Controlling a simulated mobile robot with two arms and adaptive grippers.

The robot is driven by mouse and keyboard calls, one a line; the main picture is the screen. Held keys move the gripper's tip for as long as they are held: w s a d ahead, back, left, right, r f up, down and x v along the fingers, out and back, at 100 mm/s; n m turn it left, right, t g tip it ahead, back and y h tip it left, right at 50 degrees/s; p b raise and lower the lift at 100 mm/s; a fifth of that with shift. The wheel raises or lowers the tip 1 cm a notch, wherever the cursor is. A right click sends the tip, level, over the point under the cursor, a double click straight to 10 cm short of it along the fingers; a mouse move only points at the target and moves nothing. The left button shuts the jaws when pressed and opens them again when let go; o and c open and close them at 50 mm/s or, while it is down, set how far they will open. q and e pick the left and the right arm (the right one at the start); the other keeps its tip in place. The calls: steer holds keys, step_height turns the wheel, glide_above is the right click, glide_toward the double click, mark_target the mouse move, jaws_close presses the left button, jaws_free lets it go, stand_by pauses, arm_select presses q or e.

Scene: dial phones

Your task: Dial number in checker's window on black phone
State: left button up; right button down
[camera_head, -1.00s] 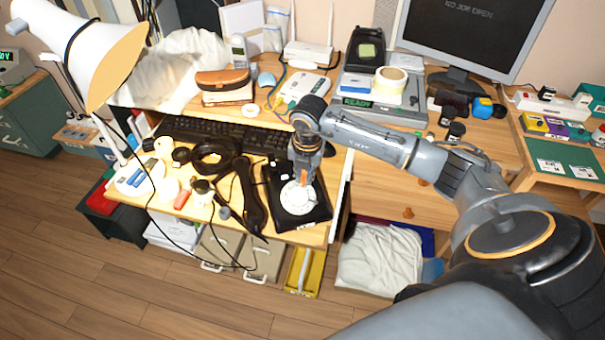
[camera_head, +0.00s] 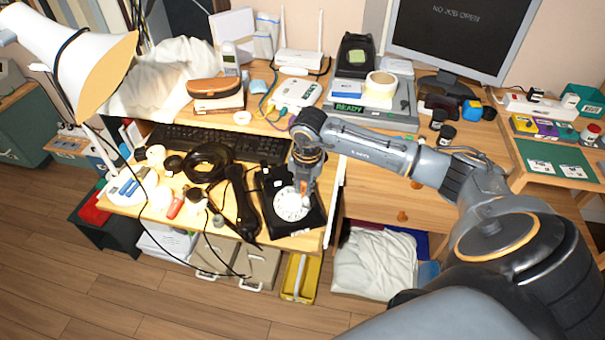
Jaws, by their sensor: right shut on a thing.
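The black phone (camera_head: 269,212) lies on the desk's front part, with a round white dial (camera_head: 287,207) facing up. Its black handset (camera_head: 242,205) seems to lie off it on the left. My right gripper (camera_head: 304,200) reaches down from above to the right part of the dial. It is shut, with its fingertips at the dial; the exact contact is too small to make out. A grey device (camera_head: 398,112) behind has a green window (camera_head: 348,108) reading READY. My left gripper is out of view.
A keyboard (camera_head: 215,139) lies behind the phone. A black cable coil (camera_head: 208,163) and small items crowd the left, beside a white lamp (camera_head: 75,58). The monitor (camera_head: 462,35) reads NO JOB OPEN. The desk's front edge is close to the phone.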

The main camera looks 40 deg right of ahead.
steer(key=shift+s+a+f, duration=0.1)
steer(key=shift+s+f, duration=0.15)
steer(key=shift+s, duration=0.4)
steer(key=shift+s+a+f, duration=0.2)
steer(key=shift+s+a, duration=0.05)
steer(key=shift+s, duration=0.1)
steer(key=shift+s+a+r+p, duration=0.1)
steer(key=shift+s+r+p, duration=0.25)
steer(key=shift+r+p, duration=0.4)
steer(key=shift+r, duration=0.15)
stand_by(0.7)
step_height(320, 180, up, 6)
steer(key=s+p, duration=0.2)
steer(key=p, duration=0.3)
steer(key=shift+s+a+r, duration=0.15)
steer(key=shift+s+a, duration=0.2)
steer(key=shift+a, duration=0.1)
